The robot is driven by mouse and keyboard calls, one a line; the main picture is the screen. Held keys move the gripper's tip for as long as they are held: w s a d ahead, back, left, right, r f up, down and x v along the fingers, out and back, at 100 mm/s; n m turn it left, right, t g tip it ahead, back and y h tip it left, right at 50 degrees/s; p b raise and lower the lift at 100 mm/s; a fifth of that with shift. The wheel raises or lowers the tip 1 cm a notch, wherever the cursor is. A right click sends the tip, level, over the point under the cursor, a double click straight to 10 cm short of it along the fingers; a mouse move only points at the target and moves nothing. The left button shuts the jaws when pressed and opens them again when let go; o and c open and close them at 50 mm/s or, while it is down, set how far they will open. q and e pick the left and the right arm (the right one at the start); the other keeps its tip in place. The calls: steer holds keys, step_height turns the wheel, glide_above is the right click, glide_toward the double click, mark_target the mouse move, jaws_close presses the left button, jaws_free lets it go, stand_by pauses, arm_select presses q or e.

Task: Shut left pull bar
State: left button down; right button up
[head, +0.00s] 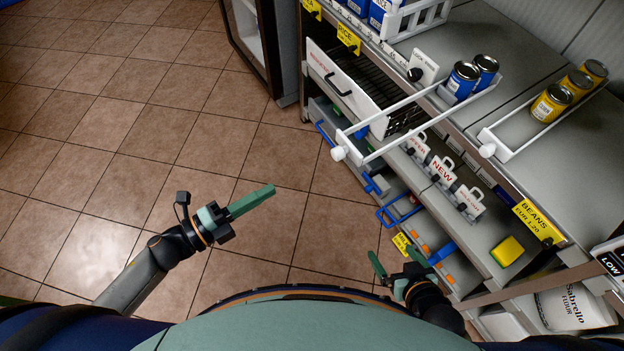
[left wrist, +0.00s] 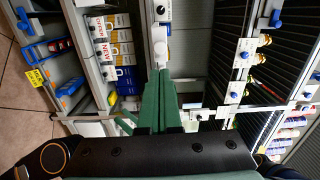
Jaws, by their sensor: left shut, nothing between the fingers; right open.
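The left pull bar (head: 392,147) is a white frame with a round white knob at its front corner. It sticks out well past the shelf edge, with blue cans (head: 462,80) at its back end. My left gripper (head: 262,195) is shut and empty, over the floor to the left of the knob and apart from it in the head view. In the left wrist view its green fingers (left wrist: 159,85) point toward a white knob and bar (left wrist: 160,38); whether they touch is unclear there. My right gripper (head: 397,264) is open and empty, low by the lower shelves.
A second white pull bar (head: 508,152) with yellow cans (head: 551,103) stands to the right. A white drawer front (head: 345,90) with a dark handle sticks out at the left. The tiled floor (head: 110,130) is clear.

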arm_select(q)
steer(key=p, duration=0.1)
glide_toward(335, 157)
steer(key=shift+m, duration=0.4)
steer(key=x, duration=0.5)
steer(key=shift+w+d, duration=0.25)
steer(key=shift+w, duration=0.15)
steer(key=shift+w+d+f, duration=0.1)
steer(key=shift+w+d, duration=0.2)
steer(key=shift+d, duration=0.1)
steer(key=shift+d, duration=0.1)
